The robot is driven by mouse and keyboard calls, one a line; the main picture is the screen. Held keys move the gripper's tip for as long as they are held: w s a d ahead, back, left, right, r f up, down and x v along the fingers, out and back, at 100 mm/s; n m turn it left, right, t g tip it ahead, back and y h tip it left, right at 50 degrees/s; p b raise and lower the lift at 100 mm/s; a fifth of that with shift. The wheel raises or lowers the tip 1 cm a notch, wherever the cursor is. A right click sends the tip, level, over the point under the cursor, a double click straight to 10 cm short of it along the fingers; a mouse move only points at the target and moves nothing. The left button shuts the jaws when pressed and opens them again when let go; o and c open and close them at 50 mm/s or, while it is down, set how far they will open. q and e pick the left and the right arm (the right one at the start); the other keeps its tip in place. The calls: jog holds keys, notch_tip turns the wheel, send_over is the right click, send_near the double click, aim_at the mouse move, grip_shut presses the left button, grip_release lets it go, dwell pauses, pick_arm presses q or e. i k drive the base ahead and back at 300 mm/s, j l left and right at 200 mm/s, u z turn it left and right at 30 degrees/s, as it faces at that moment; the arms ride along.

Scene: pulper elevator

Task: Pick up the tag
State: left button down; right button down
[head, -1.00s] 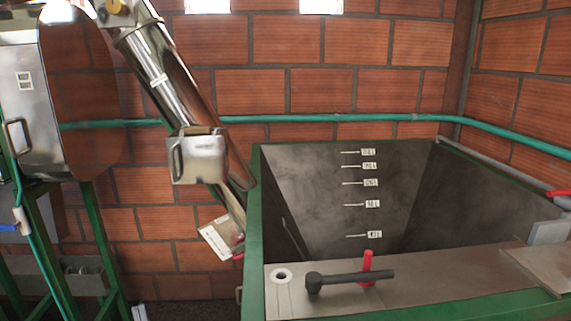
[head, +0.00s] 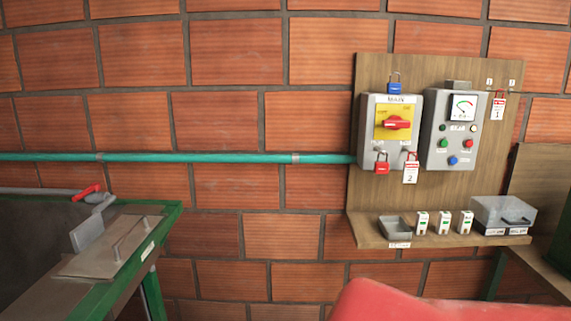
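A red-and-white tag marked 2 (head: 411,172) hangs below the right side of the grey switch box (head: 373,141). Another red-and-white tag marked 1 (head: 498,108) hangs at the upper right of the wooden board (head: 445,72), beside the gauge box (head: 440,158). A red padlock (head: 382,166) hangs under the switch box, and a blue padlock (head: 395,88) is at its top. The switch box has a red rotary handle (head: 396,123) on a yellow plate. Neither of my grippers is in view.
A wooden shelf (head: 450,241) under the boxes holds a small grey tray (head: 395,228), several small white-and-green items (head: 444,222) and a clear lidded box (head: 503,213). A green-edged hopper (head: 155,232) stands at left. A teal pipe (head: 230,158) runs along the brick wall.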

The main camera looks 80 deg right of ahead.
aim_at(410, 169)
jog(key=k+j+z, duration=0.15)
jog(key=z, duration=3.05)
jog(key=i, duration=0.1)
